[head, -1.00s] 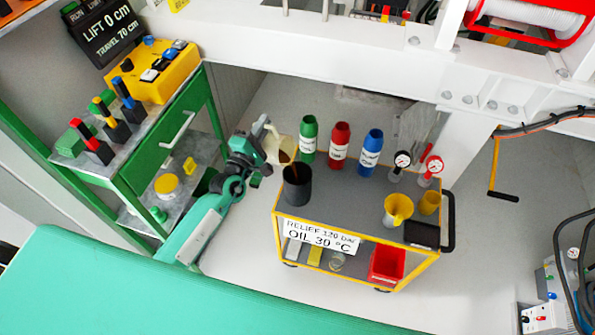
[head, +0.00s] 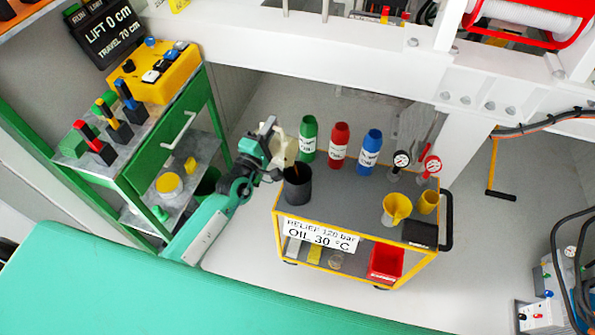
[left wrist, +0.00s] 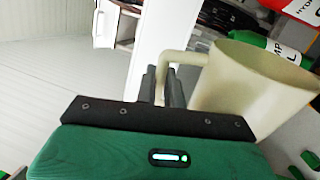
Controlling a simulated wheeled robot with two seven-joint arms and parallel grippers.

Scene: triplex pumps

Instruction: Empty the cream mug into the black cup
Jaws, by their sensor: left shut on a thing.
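The cream mug (head: 283,147) is tipped over the left rear part of the black cup (head: 298,188), and it also shows in the left wrist view (left wrist: 252,92). My right gripper is not in view.
Green (head: 308,138), red (head: 339,146) and blue (head: 371,152) bottles stand behind the cup on the yellow-edged cart (head: 350,196). A green workbench (head: 150,160) stands left of my arm.

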